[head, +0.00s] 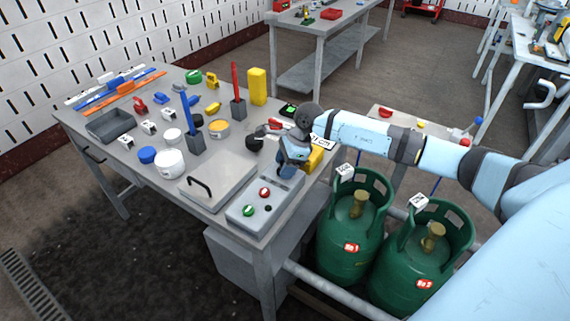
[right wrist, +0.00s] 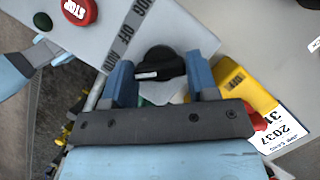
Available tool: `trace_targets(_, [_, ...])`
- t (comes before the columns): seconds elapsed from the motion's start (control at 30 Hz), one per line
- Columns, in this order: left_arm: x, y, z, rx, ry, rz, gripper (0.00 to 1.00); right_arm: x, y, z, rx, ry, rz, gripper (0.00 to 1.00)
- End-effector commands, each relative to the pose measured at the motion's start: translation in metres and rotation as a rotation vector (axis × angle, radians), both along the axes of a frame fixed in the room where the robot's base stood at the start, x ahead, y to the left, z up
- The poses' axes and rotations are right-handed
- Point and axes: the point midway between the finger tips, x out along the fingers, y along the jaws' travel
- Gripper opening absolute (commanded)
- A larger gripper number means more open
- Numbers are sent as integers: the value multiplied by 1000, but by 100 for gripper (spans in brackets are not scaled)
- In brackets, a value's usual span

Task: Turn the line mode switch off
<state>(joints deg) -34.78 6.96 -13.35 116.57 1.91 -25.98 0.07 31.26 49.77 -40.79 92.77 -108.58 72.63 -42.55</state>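The line mode switch is a black rotary knob (right wrist: 158,64) with a white mark on its left end in the right wrist view. It sits on a grey panel beside a dark label strip (right wrist: 130,32) with the words JOG and OFF. My right gripper (right wrist: 162,84) has its fingers apart, one on each side of the knob; I cannot tell whether they touch it. In the head view my right gripper (head: 287,172) is over the far end of the grey control box (head: 243,203) and hides the knob.
A red STOP button (right wrist: 80,10) and a small dark button (right wrist: 42,21) are on the same panel. A yellow block (head: 316,158) stands beside the gripper. A flat grey lidded case (head: 217,182) lies left of the box. Green gas cylinders (head: 345,240) stand right of the table.

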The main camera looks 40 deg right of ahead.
Motion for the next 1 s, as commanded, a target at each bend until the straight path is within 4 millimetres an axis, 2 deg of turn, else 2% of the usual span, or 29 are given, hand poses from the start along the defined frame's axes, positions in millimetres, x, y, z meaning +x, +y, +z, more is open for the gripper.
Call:
trace_targets(0.03, [0, 0, 0, -2, 0, 1, 43, 0, 0, 0, 0, 0, 0, 42])
trace_targets(0.1, [0, -1, 0, -2, 1, 2, 43, 0, 0, 0, 0, 0, 0, 27])
trace_targets(0.47, [0, -1, 0, -2, 1, 0, 43, 0, 0, 0, 0, -1, -49, 27])
trace_targets(1.0, [-1, 2, 0, 7, 0, -6, 43, -2, 1, 0, -1, -2, -453, 27])
